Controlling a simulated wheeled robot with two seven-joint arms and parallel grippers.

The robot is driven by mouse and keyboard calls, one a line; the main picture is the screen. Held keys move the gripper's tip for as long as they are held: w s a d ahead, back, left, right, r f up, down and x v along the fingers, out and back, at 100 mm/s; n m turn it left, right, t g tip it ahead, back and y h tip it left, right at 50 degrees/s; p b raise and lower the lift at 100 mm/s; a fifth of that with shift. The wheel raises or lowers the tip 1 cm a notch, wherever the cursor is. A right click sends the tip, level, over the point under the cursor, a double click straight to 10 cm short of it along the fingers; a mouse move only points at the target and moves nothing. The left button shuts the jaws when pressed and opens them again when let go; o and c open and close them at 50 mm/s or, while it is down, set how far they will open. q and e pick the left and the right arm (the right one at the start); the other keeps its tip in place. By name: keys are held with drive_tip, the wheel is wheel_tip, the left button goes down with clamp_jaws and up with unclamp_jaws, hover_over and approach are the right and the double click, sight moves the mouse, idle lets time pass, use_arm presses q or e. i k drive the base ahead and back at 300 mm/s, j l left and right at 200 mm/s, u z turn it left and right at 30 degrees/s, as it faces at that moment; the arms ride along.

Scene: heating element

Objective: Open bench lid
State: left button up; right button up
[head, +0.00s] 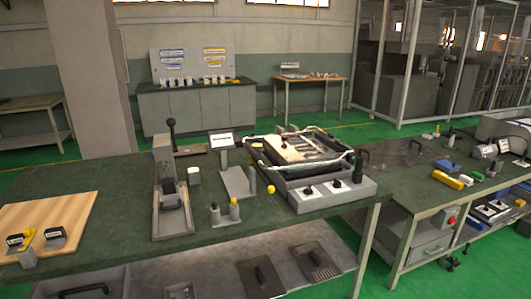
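The green-topped bench (110,195) stands in front of me. On its right part sits a boxy device (300,155) with a light panel on top, white curved bars and a grey control strip (335,195) with several black knobs. A black handle (362,160) stands upright at its right end. A dark flat panel (385,150) lies on the right-hand bench, with a small black part on it. I cannot tell which of these is the bench lid, or whether any lid is open. Neither gripper is in view.
A lever press (170,195), a small display stand (235,170) and a wooden board (45,220) stand on the bench. Dark plates with handles (262,278) lie on the shelf below. The right bench (450,190) carries several small coloured parts. Green floor (250,119) shows behind.

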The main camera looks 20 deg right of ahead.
sight(303, 153)
drive_tip(key=i+l+u, duration=0.3)
drive_tip(key=i+l, duration=0.45)
drive_tip(key=i, duration=0.1)
